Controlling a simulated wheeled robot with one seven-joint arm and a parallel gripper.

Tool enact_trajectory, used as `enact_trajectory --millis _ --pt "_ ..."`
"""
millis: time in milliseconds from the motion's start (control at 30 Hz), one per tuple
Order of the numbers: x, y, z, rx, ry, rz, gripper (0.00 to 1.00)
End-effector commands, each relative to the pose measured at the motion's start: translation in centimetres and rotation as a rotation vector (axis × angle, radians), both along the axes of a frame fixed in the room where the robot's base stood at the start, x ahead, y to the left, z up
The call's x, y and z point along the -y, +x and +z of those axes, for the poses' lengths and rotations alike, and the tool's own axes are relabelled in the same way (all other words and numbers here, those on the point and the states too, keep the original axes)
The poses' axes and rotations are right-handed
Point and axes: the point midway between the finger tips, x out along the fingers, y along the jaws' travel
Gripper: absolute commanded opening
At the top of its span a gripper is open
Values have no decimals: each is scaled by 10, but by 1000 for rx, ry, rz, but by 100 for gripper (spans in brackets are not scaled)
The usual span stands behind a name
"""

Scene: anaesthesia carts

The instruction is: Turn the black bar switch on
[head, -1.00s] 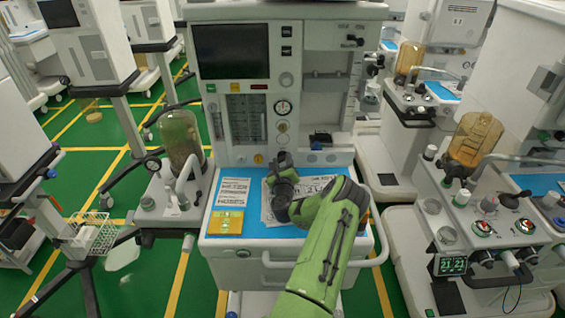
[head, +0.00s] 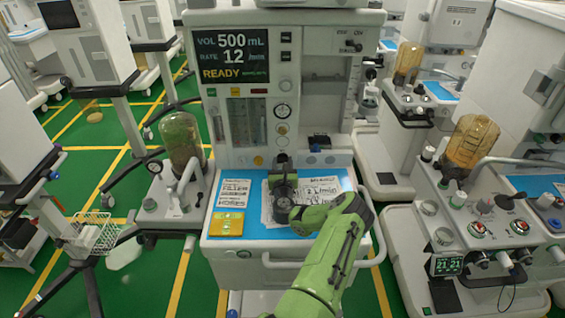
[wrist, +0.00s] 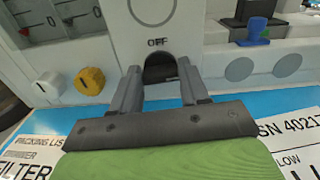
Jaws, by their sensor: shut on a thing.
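The black bar switch (wrist: 160,72) shows in the wrist view as a dark part in the front of the machine, below the printed word OFF. My gripper (wrist: 160,84) has one finger on each side of it and is shut on it. In the head view my gripper (head: 282,160) reaches the lower front panel of the middle machine and hides the switch. The machine's display (head: 231,54) is lit and reads VOL 500 mL, RATE 12 /min, READY.
A white knob (wrist: 46,85) and a yellow knob (wrist: 90,80) are left of the switch. Other carts stand close on both sides.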

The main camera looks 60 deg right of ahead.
Motion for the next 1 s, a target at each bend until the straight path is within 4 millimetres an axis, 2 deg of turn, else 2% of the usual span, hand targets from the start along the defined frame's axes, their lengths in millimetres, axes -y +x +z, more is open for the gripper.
enact_trajectory --millis 200,667,700,867,1000 --pt "0 0 1 61 31 1 14" --pt "0 0 0 78 39 0 14" --pt "0 0 0 78 39 0 46" --pt "0 0 0 76 38 0 70" --pt "0 0 0 75 37 0 70"
